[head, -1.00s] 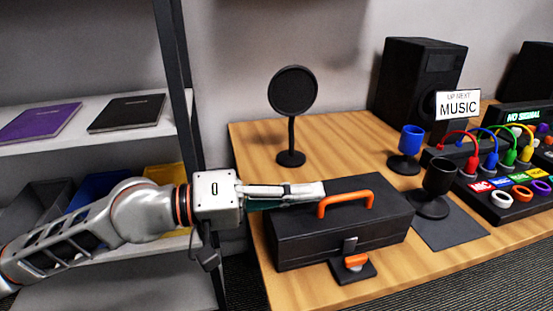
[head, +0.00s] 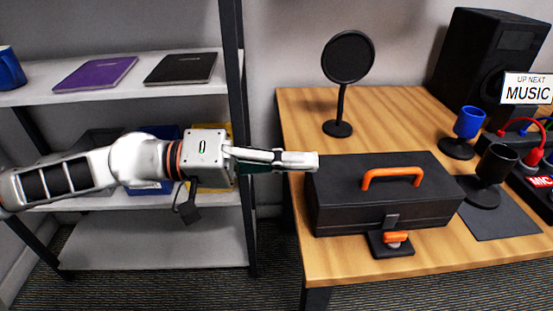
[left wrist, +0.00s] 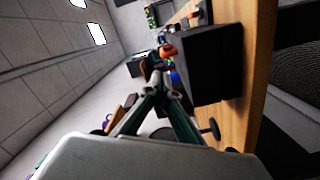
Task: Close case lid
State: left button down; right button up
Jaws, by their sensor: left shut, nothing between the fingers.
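The black case (head: 370,210) sits on the wooden table near its left front corner. Its lid (head: 410,165) lies down on the body, with an orange handle (head: 392,176) on top and a grey latch at the front. My left gripper (head: 314,161) is shut and empty beside the lid's left end; whether it touches the case I cannot tell. In the left wrist view the shut fingers (left wrist: 160,82) point towards the case (left wrist: 212,62), which lies to their right. My right gripper is not in view.
A small black stand with an orange part (head: 396,237) is in front of the case. A round black disc on a stand (head: 348,58) is behind it. Cup holders (head: 495,162) and a speaker (head: 487,60) stand to the right. A shelf (head: 120,85) is at left.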

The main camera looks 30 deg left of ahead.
pick_arm(q)
jog(key=shift+v, duration=1.8)
